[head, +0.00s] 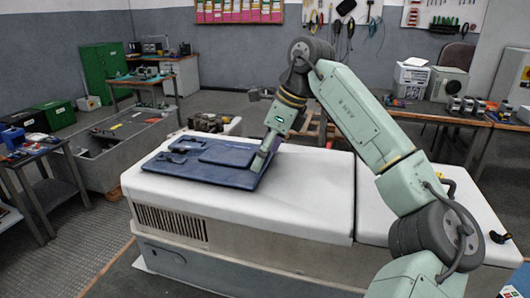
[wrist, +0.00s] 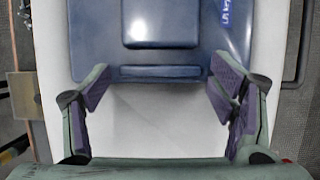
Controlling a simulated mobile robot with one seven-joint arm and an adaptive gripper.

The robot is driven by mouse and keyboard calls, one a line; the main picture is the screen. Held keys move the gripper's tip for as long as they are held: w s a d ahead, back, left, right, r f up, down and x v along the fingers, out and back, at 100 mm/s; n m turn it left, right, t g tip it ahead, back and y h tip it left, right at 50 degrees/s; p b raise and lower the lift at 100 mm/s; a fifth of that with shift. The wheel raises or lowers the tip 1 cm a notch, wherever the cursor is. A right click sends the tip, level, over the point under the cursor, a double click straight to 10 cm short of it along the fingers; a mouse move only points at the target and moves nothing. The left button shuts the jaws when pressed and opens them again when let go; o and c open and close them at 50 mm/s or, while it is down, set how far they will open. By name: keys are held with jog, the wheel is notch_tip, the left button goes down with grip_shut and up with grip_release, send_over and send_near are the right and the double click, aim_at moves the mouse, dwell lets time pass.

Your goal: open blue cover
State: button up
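The blue cover (head: 222,172) lies flat on top of the white cabinet (head: 300,202), toward its left part. It has a raised panel and shows in the wrist view (wrist: 105,45) at the top, with a narrow bar (wrist: 160,72) along its near edge and pale lettering at the right. My gripper (head: 260,163) is at the cover's right edge in the head view. In the wrist view my gripper (wrist: 160,72) is open, with purple-padded fingers spread wide to either side of the bar. Nothing is held. I cannot tell whether the fingertips touch the cover.
The cabinet's white top is bare in front and right of the cover. A grey tub (head: 110,165) and a side table (head: 38,160) stand left. A workbench (head: 440,112) stands behind right.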

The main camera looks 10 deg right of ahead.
jog(key=c, duration=1.4)
jog(key=shift+s, duration=0.1)
